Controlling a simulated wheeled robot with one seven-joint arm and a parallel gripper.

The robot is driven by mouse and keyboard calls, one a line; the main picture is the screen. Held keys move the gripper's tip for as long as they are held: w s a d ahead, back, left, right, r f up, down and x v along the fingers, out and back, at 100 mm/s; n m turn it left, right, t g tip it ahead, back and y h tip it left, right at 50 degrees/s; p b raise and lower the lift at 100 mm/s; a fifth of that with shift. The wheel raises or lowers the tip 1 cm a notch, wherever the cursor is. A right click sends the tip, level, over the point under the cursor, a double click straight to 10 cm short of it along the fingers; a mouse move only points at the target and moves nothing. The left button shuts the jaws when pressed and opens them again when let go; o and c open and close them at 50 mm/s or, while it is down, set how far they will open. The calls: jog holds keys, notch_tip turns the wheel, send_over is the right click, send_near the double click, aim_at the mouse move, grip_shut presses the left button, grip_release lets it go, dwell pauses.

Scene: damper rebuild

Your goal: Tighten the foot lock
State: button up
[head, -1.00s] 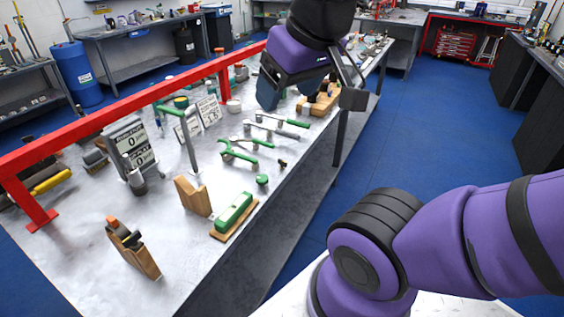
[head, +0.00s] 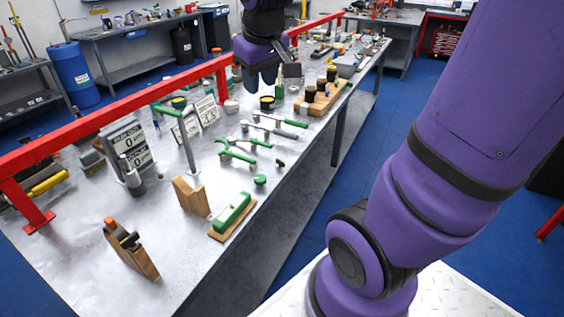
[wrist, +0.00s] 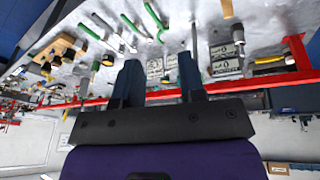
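My gripper (head: 262,80) is above the far part of the bench, near the red rail. In the wrist view its two dark fingers (wrist: 160,72) stand apart with nothing between them. Several green-handled tools, among them a wrench (head: 236,154) and a bar-like tool (head: 272,128), lie on the bench in front of my gripper. A green stand with an upright grey rod (head: 187,143) rises from the bench beside two printed cards (head: 206,111). I cannot tell which part is the foot lock.
A red rail (head: 90,128) runs along the bench's back edge. A wooden block with dark round parts (head: 322,98) lies right of my gripper. A readout box (head: 130,146), a green-topped block (head: 231,212) and a wooden holder (head: 130,250) stand nearer. Blue floor lies open right of the bench.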

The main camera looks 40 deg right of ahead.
jog(key=w+d+f+g, duration=0.2)
jog(key=w+d+f, duration=0.7)
jog(key=w+f, duration=0.15)
jog(key=g+y, duration=0.1)
send_over(280, 164)
notch_tip(280, 164, down, 18)
jog(key=r, duration=0.1)
jog(key=shift+n, duration=0.4)
jog(key=f, duration=1.1)
jog(key=shift+s+d+f, duration=0.25)
jog(key=shift+d+f, duration=0.05)
jog(key=shift+c, duration=0.4)
grip_shut()
